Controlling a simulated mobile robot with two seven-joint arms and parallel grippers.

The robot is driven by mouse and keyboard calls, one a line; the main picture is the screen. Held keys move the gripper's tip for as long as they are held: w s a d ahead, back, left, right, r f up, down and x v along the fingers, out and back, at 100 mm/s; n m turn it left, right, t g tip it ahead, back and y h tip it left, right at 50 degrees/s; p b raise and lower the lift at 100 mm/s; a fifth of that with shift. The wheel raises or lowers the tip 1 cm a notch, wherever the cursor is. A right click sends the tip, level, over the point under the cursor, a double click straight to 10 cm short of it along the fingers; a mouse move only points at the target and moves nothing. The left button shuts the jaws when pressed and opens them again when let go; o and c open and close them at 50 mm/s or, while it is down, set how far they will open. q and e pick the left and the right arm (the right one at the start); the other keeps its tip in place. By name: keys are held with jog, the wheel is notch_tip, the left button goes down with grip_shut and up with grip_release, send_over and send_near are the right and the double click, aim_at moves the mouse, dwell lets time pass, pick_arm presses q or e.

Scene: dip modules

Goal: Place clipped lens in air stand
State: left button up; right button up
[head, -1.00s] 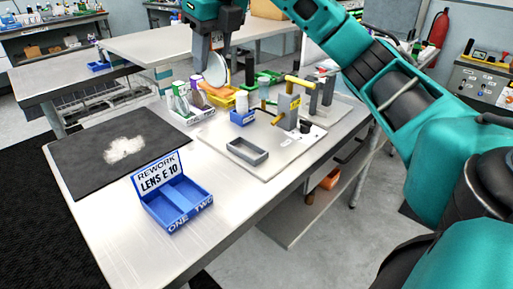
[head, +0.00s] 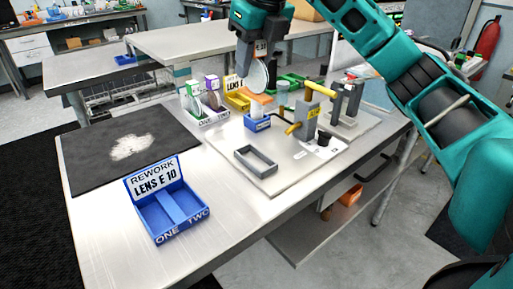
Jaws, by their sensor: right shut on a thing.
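My right gripper (head: 250,62), coming in from the upper right, is shut on the clipped lens (head: 259,76), a pale round disc hanging upright below the fingers. A small label with dark print shows by the fingers. The lens is over the back of the bench, just above a small blue holder (head: 257,124) with an orange and white piece in it; any contact is unclear. Which fixture is the air stand I cannot tell for sure. A grey stand with yellow handles (head: 307,112) stands to the right. My left gripper is not in view.
A blue rework tray (head: 172,213) with two compartments stands at the front, both bare. A grey open tray (head: 256,160) lies on the pale board. A rack with round discs (head: 207,110) stands at back left. A dark mat (head: 90,155) covers the left.

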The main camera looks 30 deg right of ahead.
notch_tip(320, 180, down, 17)
jog(key=shift+r+b, duration=0.2)
jog(key=shift+b, duration=0.6)
jog(key=shift+f, duration=0.1)
jog(key=shift+f, duration=0.1)
jog(key=shift+f, duration=0.15)
jog(key=o, duration=1)
jog(key=shift+o, duration=0.2)
